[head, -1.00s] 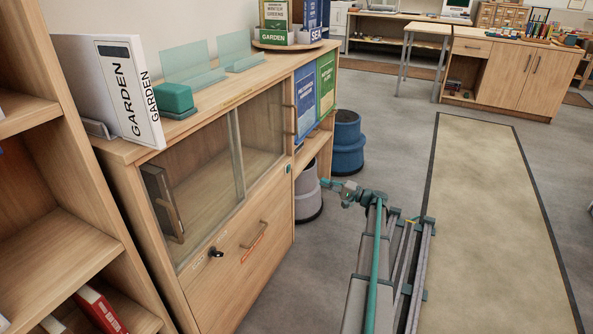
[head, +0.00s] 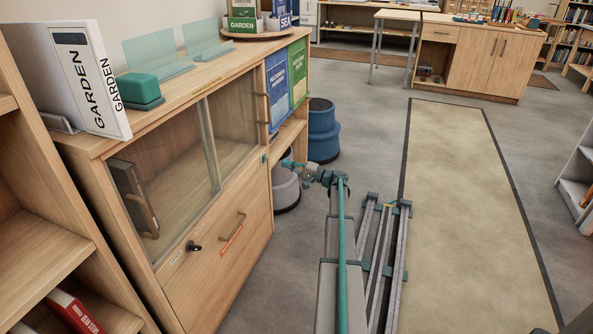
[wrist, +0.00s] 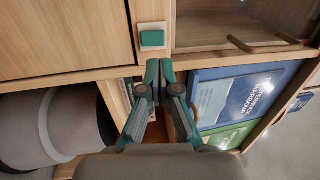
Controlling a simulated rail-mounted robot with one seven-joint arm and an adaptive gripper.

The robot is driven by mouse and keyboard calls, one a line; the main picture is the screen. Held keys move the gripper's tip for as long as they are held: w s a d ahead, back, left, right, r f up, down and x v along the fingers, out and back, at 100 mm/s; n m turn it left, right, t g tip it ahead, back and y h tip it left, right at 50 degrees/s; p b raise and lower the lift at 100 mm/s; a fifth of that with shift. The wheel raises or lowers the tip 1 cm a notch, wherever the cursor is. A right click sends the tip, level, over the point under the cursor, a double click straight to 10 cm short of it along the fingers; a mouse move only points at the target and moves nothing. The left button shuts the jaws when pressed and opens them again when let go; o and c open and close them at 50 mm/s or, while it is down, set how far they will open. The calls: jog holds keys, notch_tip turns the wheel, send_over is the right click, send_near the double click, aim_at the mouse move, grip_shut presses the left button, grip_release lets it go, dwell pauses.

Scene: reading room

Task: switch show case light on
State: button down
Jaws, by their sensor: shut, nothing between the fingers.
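The show case (head: 232,197) is a wooden cabinet with glass sliding panes at the left of the head view. A small teal rocker switch (wrist: 152,39) on a pale plate sits on its front frame, between the drawer front and the glass section. The switch also shows as a small teal spot in the head view (head: 264,157). My gripper (wrist: 160,66) is shut and empty, its teal fingertips just below the switch in the wrist view, seemingly close to it. In the head view my gripper (head: 286,163) is just right of the switch. Contact cannot be told.
Blue and green books (head: 278,92) stand in the cabinet's open end, beside my fingers in the wrist view. A grey round stool (head: 285,188) and a blue one (head: 322,130) stand near the arm. A drawer handle and a black key knob (head: 193,246) protrude from the front.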

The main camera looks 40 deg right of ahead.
aim_at(265, 157)
jog(key=b+x, duration=0.1)
jog(key=x, duration=0.6)
jog(key=shift+w+a+r+b, duration=0.15)
jog(key=shift+w+b, duration=0.1)
jog(key=shift+b, duration=0.15)
